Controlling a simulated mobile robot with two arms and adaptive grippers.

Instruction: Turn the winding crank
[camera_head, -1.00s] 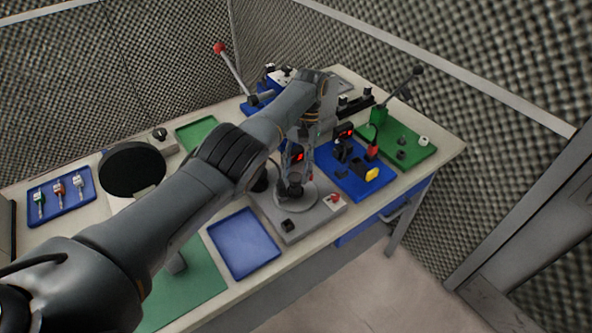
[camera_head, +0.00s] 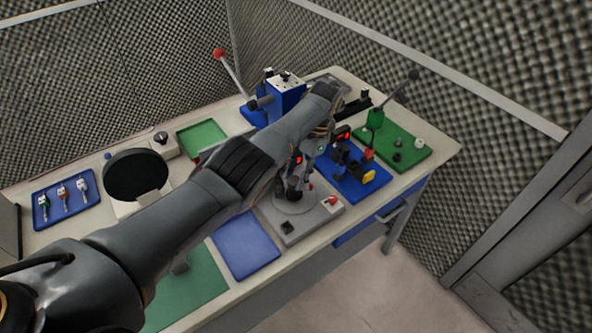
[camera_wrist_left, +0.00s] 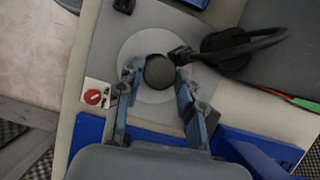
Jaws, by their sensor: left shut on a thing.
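The winding unit is a flat grey plate (camera_head: 322,218) on the table with a pale round disc on it. A round dark knob (camera_wrist_left: 158,73), which looks like the crank's grip, stands over the disc in the left wrist view. My left gripper (camera_head: 296,190) points down over the disc. In the left wrist view its two fingers (camera_wrist_left: 156,76) are on either side of the knob, shut on it. The crank's arm below the knob is mostly hidden. My right gripper is not in view.
A red switch (camera_wrist_left: 93,96) sits on the plate's corner. A blue module with a yellow part (camera_head: 369,175) and a green board (camera_head: 405,152) stand to the right. An empty blue tray (camera_head: 246,246) lies to the left. A blue box (camera_head: 285,100) stands behind my arm.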

